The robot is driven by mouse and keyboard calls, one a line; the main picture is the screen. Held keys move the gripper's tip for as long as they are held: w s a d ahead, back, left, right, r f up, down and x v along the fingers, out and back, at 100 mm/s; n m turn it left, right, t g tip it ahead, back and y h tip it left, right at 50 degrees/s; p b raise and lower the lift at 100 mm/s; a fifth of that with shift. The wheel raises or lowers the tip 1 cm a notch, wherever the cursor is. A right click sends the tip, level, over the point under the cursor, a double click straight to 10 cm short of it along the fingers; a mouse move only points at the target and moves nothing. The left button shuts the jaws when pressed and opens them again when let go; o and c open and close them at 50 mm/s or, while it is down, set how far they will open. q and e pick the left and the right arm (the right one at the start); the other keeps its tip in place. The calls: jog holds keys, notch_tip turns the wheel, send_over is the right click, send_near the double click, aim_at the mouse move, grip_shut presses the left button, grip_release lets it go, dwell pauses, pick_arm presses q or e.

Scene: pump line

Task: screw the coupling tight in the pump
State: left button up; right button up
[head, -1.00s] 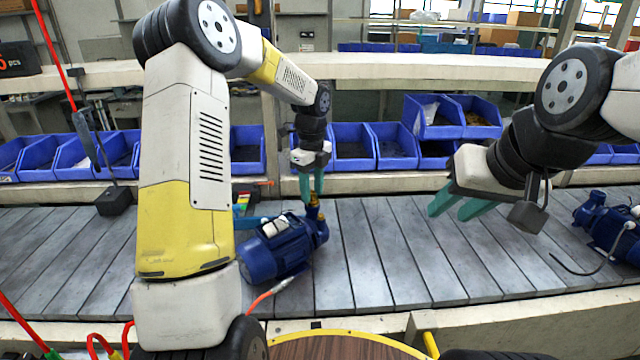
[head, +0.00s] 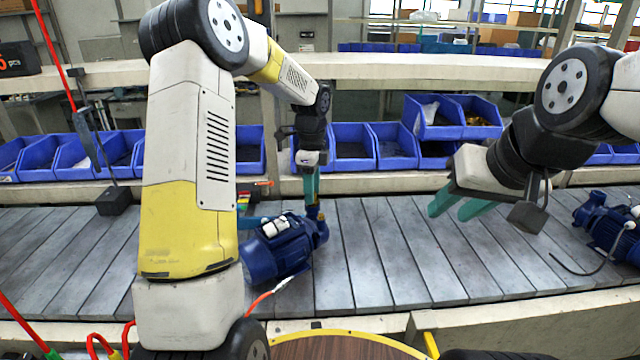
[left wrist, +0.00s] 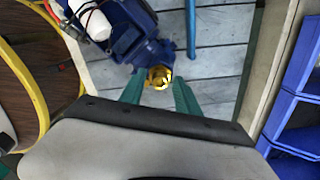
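The blue pump (head: 278,250) lies on the slatted conveyor with its outlet end to the right. The brass coupling (left wrist: 160,76) sits at the pump's port; in the head view it is small and mostly hidden by the fingers. My left gripper (head: 313,200) points straight down over the port. In the left wrist view its teal fingers (left wrist: 158,88) stand on either side of the coupling, close to it. Whether they press on it is not clear. My right gripper (head: 455,210) is open and empty above the conveyor, well right of the pump.
A second blue pump (head: 605,225) with a dark cable lies at the far right. Blue bins (head: 352,148) line the shelf behind the conveyor. The conveyor (head: 385,265) is clear between the pumps. A round wooden-topped surface (head: 335,348) is at the front.

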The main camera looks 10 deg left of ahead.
pick_arm(q)
jog(key=shift+c, duration=0.5)
grip_shut()
jog(key=shift+m, duration=1.8)
jog(key=m, duration=0.3)
